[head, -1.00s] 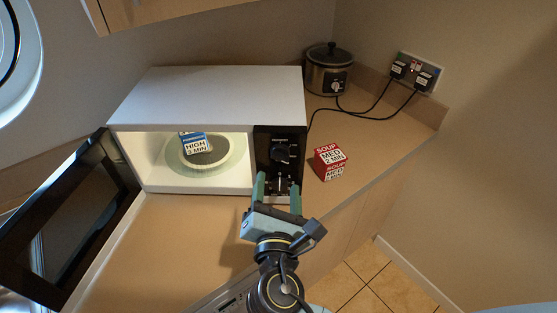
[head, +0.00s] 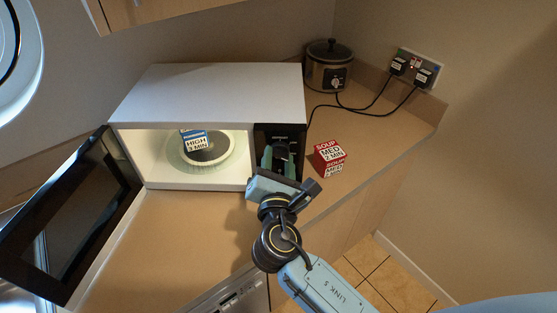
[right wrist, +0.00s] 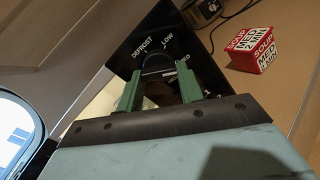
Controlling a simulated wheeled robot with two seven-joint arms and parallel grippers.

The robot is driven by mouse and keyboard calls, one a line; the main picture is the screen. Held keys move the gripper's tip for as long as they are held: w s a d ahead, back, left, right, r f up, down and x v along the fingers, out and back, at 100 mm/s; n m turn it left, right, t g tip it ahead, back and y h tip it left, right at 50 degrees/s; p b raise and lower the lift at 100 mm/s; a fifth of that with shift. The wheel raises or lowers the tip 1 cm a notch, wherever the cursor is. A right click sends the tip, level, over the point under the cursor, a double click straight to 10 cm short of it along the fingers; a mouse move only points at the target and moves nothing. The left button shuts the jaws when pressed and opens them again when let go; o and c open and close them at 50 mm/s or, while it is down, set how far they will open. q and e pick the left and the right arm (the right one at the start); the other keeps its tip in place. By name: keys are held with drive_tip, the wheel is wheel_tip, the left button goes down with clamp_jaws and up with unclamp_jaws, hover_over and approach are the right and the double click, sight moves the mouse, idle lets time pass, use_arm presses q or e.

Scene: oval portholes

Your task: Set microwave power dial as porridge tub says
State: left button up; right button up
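The open microwave (head: 210,90) stands on the worktop. Inside, a blue and white tub (head: 195,142) reads "HIGH" and what looks like "3 MIN"; its name is unreadable. The upper dial, the power dial (right wrist: 158,62), has "DEFROST" and "LOW" visible around it in the right wrist view; other labels are mostly hidden by my fingers. My right gripper (head: 279,152), also in the right wrist view (right wrist: 159,78), has its green fingers either side of this dial, seemingly against it. The dial's pointer and the lower control are hidden. My left gripper is not in view.
A red and white soup box (head: 330,158) reading "MED 2 MIN" stands right of the microwave. A slow cooker (head: 329,68) with cables to a wall socket (head: 417,67) is behind. The open microwave door (head: 70,215) juts out at left. The worktop in front is clear.

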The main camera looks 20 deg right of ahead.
drive_tip(key=c, duration=0.4)
drive_tip(key=shift+o, duration=0.2)
drive_tip(key=m+b, duration=0.2)
drive_tip(key=m, duration=0.3)
drive_tip(key=shift+a+m+b, duration=0.1)
drive_tip(key=shift+m+b, duration=0.2)
drive_tip(key=shift+b, duration=0.05)
drive_tip(key=m+b, duration=0.3)
drive_tip(key=m, duration=0.3)
drive_tip(key=shift+r, duration=0.15)
drive_tip(key=shift+m, duration=0.3)
drive_tip(key=o, duration=1)
